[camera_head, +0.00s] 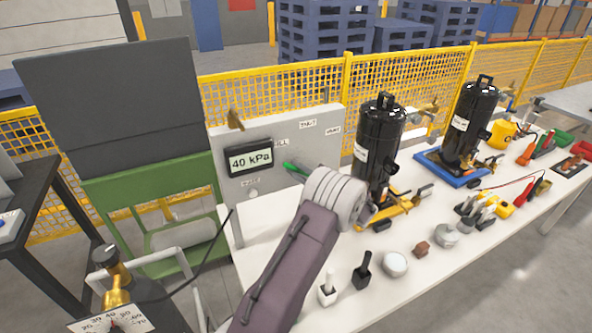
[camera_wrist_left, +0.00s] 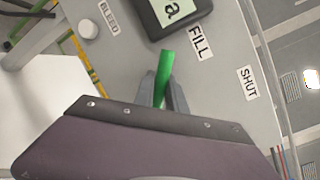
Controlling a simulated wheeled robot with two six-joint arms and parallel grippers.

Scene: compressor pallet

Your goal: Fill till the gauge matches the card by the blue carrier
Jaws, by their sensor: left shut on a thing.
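A grey panel (camera_head: 225,145) carries a dark-framed gauge (camera_head: 250,161) that reads 40 kPa. It also shows in the left wrist view, with labels BLEED, FILL (camera_wrist_left: 201,43) and SHUT (camera_wrist_left: 248,83). The lever (camera_head: 293,167) also shows in the head view, partly hidden by my left wrist. A blue carrier (camera_head: 428,161) holds a black cylinder (camera_head: 470,120) on the table. I cannot make out a card by it. My right gripper is out of view.
A second black cylinder (camera_head: 378,135) stands on a yellow-orange carrier (camera_head: 405,203) close right of my left wrist. Several small parts line the white table's (camera_head: 440,262) front. A brass fitting and dial (camera_head: 112,322) are at lower left. A yellow fence (camera_head: 420,75) runs behind.

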